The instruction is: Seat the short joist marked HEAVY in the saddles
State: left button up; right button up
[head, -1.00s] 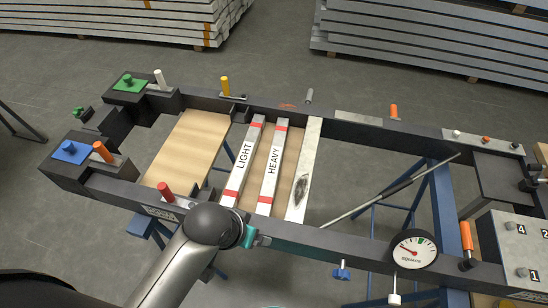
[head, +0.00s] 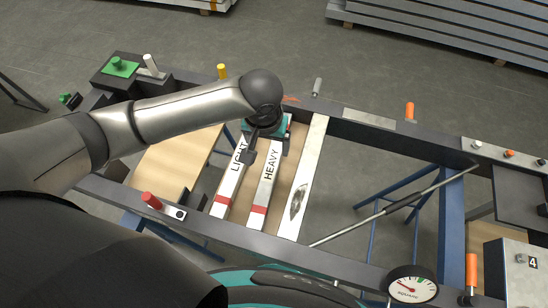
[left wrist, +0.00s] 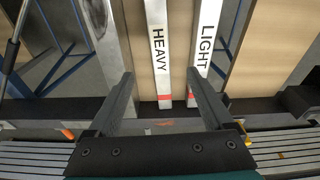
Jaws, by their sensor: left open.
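The joist marked HEAVY (head: 261,190) is a pale bar with red bands, lying across the frame beside the similar joist marked LIGHT (head: 231,178). My left gripper (head: 269,150) is open above the far end of the HEAVY joist and hides that end in the head view. In the left wrist view, the HEAVY joist (left wrist: 158,22) runs between the open fingers (left wrist: 162,80) without visible contact. The LIGHT joist (left wrist: 209,22) passes close by the right finger's tip. I cannot tell for sure which dark brackets are the saddles. My right gripper is not in view.
A stained pale plank (head: 304,180) lies right of the HEAVY joist. A wooden board (head: 165,165) lies on the left, partly behind my arm. A red-knobbed clamp (head: 151,200) and a dial gauge (head: 411,287) sit on the near rail. A diagonal rod (head: 390,208) crosses the right opening.

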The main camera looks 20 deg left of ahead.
pick_arm(q)
jog(key=b, duration=0.3)
send_near(272, 164)
notch_tip(272, 164, down, 5)
jog(key=shift+a+f, duration=0.1)
jog(key=shift+f, duration=0.05)
jog(key=shift+w+f+b, duration=0.2)
jog(key=shift+f+b, duration=0.15)
jog(key=shift+f, duration=0.5)
jog(key=shift+w+f+b, duration=0.25)
jog(key=shift+f+b, duration=0.1)
jog(key=shift+f, duration=0.55)
jog(key=shift+w+f+b, duration=0.2)
jog(key=shift+f+b, duration=0.15)
jog(key=shift+f, duration=0.5)
grip_shut()
jog(key=shift+r, duration=0.1)
